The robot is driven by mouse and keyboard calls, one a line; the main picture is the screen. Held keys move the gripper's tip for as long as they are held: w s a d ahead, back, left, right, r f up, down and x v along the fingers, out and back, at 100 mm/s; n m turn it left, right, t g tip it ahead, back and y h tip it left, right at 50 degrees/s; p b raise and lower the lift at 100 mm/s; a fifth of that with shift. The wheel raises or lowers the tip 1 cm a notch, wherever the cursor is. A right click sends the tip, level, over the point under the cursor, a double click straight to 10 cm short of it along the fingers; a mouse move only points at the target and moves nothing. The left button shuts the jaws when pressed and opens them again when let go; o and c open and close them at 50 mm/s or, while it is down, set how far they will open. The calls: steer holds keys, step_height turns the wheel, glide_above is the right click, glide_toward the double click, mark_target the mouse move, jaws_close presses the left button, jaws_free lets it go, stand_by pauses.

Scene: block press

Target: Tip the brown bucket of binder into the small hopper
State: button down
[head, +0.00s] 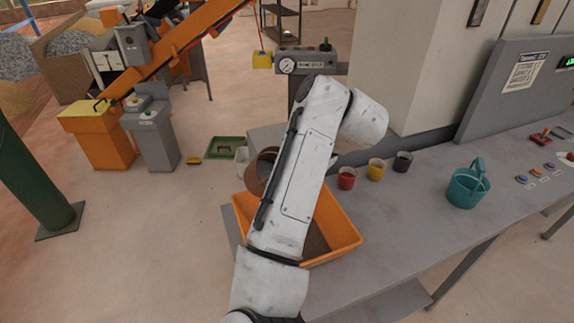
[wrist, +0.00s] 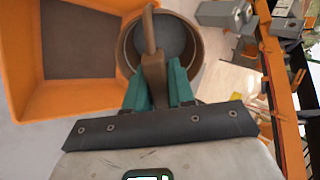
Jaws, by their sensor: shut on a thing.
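The brown bucket (wrist: 124,50) holds grey binder (wrist: 175,38), seen from above in the wrist view. My gripper (wrist: 155,88) has teal fingers shut on the bucket's brown handle (wrist: 150,30). In the head view the bucket (head: 263,167) shows only in part, left of my arm and by the far left corner of the orange tray; my arm hides the rest and the gripper. I cannot tell whether it stands on the bench or hangs. An orange, yellow-topped box (head: 97,130) stands at the foot of the conveyor; I cannot tell whether it is the small hopper.
The orange tray (head: 343,222) with dark contents sits on the grey bench under my arm. Red (head: 346,178), yellow (head: 376,170) and dark (head: 402,162) cups and a teal bucket (head: 467,189) stand to the right. A green tray (head: 224,148) lies on the floor.

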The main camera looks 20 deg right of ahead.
steer(key=shift+s+f+b, duration=0.1)
steer(key=shift+f+b, duration=0.2)
steer(key=shift+b, duration=0.25)
steer(key=shift+s+d+f+t+y+b, duration=0.25)
steer(key=shift+t+b, duration=0.25)
steer(key=shift+b, duration=0.55)
steer(key=shift+s+f+b, duration=0.15)
steer(key=shift+f+b, duration=0.05)
steer(key=shift+b, duration=0.3)
steer(key=b, duration=0.1)
steer(key=f+t+y+b, duration=0.1)
steer(key=b, duration=0.1)
steer(key=shift+s+d, duration=0.25)
steer(key=shift+s, duration=0.1)
steer(key=f+t+b, duration=0.1)
steer(key=b, duration=0.2)
steer(key=s+d+f+t+y+b, duration=0.1)
steer(key=b, duration=0.3)
steer(key=s+f+t+y+b, duration=0.1)
steer(key=f+t+b, duration=0.1)
steer(key=b, duration=0.2)
steer(key=shift+s+d, duration=0.2)
